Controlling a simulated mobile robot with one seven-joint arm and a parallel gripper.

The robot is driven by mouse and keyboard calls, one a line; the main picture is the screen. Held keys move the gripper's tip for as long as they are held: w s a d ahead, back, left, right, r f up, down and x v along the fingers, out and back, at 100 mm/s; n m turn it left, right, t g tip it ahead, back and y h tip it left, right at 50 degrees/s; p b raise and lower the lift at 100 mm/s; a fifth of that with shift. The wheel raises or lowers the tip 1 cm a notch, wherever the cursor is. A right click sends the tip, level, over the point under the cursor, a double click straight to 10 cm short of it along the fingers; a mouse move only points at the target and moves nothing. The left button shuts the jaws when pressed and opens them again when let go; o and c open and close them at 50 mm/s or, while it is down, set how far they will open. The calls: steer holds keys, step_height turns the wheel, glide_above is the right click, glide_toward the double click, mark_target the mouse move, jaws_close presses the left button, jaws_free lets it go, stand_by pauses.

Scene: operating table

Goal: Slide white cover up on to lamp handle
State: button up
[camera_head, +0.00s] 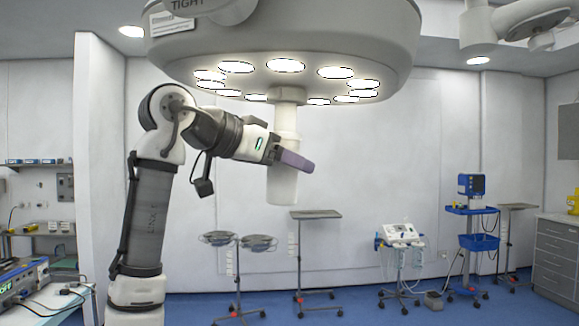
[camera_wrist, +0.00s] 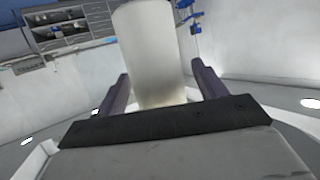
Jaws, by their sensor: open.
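The round surgical lamp (camera_head: 400,45) hangs overhead with its lights on. Its handle (camera_head: 287,120) points straight down from the middle. The white cover (camera_head: 282,187), a pale upright cylinder, is in line below the handle. My gripper (camera_head: 296,161) crosses in front of the place where they meet, so I cannot tell how far the cover is on the handle. In the wrist view the cover (camera_wrist: 150,50) stands between the two purple fingers of my gripper (camera_wrist: 160,72), with a visible gap at the right finger. The fingers are open.
A white device on a cart (camera_head: 402,236) and a blue monitor cart (camera_head: 471,210) stand to the right. The air right of the cover is free.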

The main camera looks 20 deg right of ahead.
steer(key=b+v, duration=0.2)
steer(key=v, duration=1)
steer(key=shift+a, duration=0.25)
